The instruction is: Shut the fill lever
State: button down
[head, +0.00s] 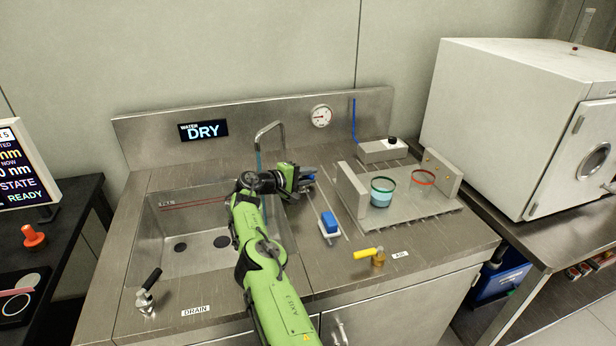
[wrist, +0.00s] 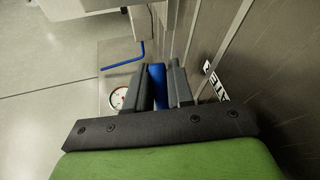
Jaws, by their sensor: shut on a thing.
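My gripper (head: 305,178) is at the deck just right of the sink, behind the blue-topped block. In the wrist view my gripper (wrist: 160,88) is shut on a blue handle (wrist: 157,86), which I take as the fill lever. The handle stands between the two dark fingers. A label (wrist: 214,82) ending in "TER" lies beside it. In the head view the lever is mostly hidden by my gripper, with only a bit of blue showing.
The sink (head: 170,250) is to the left, with a faucet (head: 270,128) behind. A blue-topped block (head: 329,224) stands in front of my gripper. A black drain lever (head: 150,285) and yellow air lever (head: 367,253) are near the front edge.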

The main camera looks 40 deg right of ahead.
jog(key=c, duration=1.4)
grip_release()
jog(key=shift+o, duration=0.2)
jog(key=p+v, duration=0.3)
jog(key=v, duration=1.2)
jog(key=shift+a, duration=0.35)
jog(key=shift+o, duration=0.3)
jog(key=shift+w, duration=0.15)
